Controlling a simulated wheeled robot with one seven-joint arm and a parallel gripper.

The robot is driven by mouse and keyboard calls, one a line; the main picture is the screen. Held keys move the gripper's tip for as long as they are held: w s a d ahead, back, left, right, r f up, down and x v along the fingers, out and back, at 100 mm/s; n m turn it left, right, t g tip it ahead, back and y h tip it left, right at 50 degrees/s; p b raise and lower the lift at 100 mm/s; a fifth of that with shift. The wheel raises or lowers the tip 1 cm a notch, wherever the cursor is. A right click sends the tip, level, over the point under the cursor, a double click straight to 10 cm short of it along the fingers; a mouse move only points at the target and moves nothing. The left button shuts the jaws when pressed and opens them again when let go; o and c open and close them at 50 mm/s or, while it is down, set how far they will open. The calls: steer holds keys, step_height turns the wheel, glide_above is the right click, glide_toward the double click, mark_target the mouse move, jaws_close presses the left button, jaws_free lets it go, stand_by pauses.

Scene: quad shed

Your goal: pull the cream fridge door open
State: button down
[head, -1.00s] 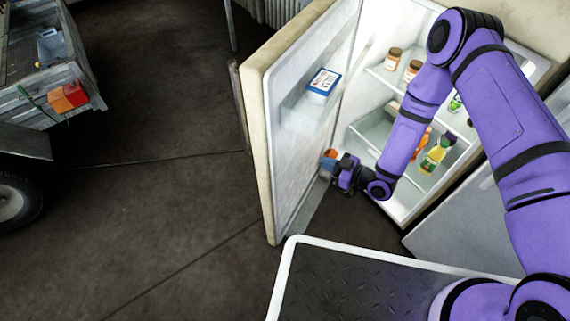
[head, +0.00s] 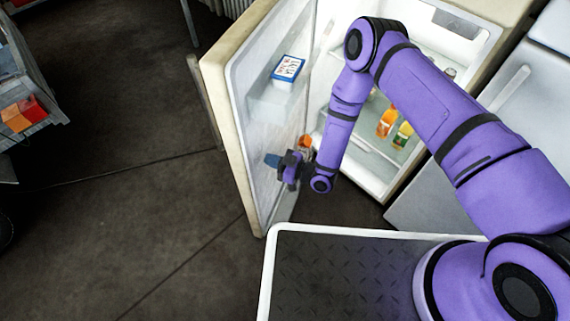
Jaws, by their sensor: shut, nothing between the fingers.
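The cream fridge door (head: 232,135) stands wide open, its white inner side facing my arm. Its handle (head: 205,105) is on the outer side, at the left edge. The fridge body (head: 405,185) is behind my arm, with its lit inside partly hidden by the arm. My gripper (head: 273,160) is shut and empty at the inner side of the door, low down below the door shelf. I cannot tell whether its fingertips touch the door's inner panel.
A blue and white tub (head: 288,69) sits on the door shelf. Bottles (head: 388,122) stand inside the fridge. A grey cabinet (head: 470,190) is right of the fridge. A trailer with a red and orange box (head: 24,113) is at the far left. The floor (head: 120,200) left of the door is clear.

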mark_target(256, 155)
steer(key=shift+x, duration=2.3)
